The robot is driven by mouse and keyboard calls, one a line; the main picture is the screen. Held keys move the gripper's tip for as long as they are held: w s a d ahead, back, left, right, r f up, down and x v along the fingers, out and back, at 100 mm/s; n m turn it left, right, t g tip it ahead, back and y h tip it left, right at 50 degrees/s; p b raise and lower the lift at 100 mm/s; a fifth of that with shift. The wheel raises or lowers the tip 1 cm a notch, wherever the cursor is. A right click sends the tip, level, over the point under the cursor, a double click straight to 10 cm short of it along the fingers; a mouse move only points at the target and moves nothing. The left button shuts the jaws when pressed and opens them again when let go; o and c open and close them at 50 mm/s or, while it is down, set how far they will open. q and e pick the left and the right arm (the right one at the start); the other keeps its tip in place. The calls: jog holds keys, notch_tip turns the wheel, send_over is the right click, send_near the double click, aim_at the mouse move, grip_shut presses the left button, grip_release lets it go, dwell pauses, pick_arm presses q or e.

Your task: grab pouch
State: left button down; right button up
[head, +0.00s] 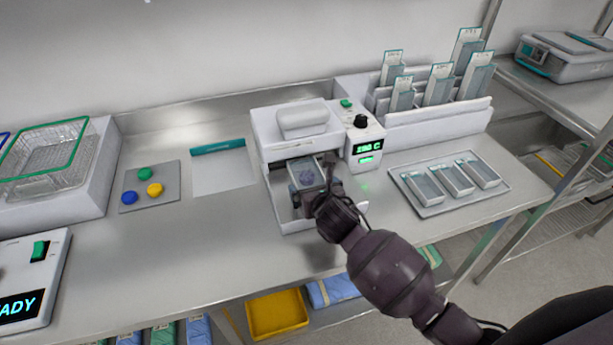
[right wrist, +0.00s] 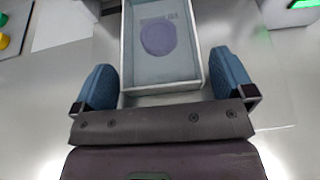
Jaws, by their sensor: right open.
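A grey-blue rectangular pouch (head: 307,178) with a pale border and a purple oval sits at the front opening of the white sealer (head: 290,128). In the right wrist view the pouch (right wrist: 165,72) lies with its near end between the two blue finger pads, a gap showing at each side. My right gripper (head: 314,186) is open around that near end; it also shows in the right wrist view (right wrist: 164,82). The far end of the pouch is cut off by the frame in the wrist view. My left gripper is not in view.
A tray (head: 440,208) with three pouch-like packs lies right of the sealer. A rack (head: 440,120) holds several upright packs behind it. A grey mat (head: 135,190) with three coloured discs and a white sheet (head: 222,174) lie left. A wire basket (head: 45,155) stands far left.

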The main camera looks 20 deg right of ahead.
jog(key=shift+c, duration=0.5)
jog(key=c, duration=0.7)
jog(key=shift+o, duration=0.2)
